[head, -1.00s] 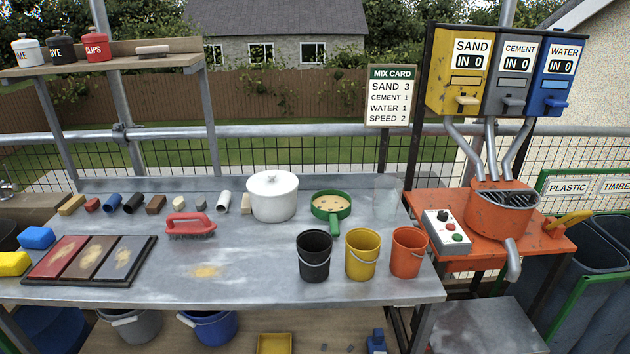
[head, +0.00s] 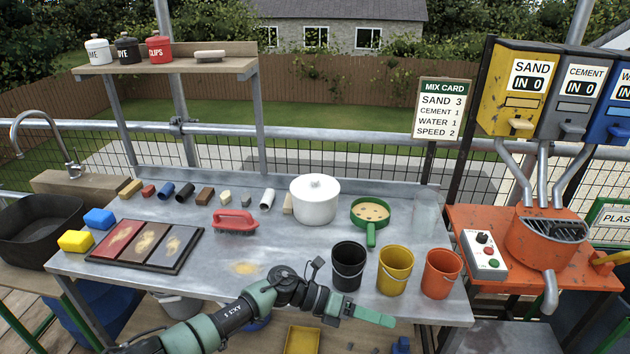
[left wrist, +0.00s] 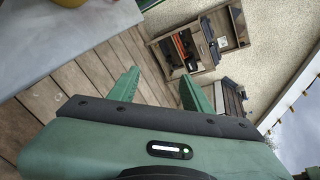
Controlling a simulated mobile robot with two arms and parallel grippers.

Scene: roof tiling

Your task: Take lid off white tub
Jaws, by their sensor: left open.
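The white tub (head: 315,207) stands upright toward the back of the metal bench in the head view. Its white lid (head: 316,186), with a small knob on top, sits on it. My left gripper (head: 388,320) is low at the bench's front edge, in front of the buckets and well apart from the tub, pointing right. In the left wrist view its two green fingers (left wrist: 158,92) are spread with nothing between them. My right gripper is not in view.
Black (head: 348,266), yellow (head: 395,270) and orange (head: 441,273) buckets stand between my left gripper and the tub. A green sieve (head: 370,212) is right of the tub, and a red brush (head: 235,222) is to its left. The bench's middle is mostly clear.

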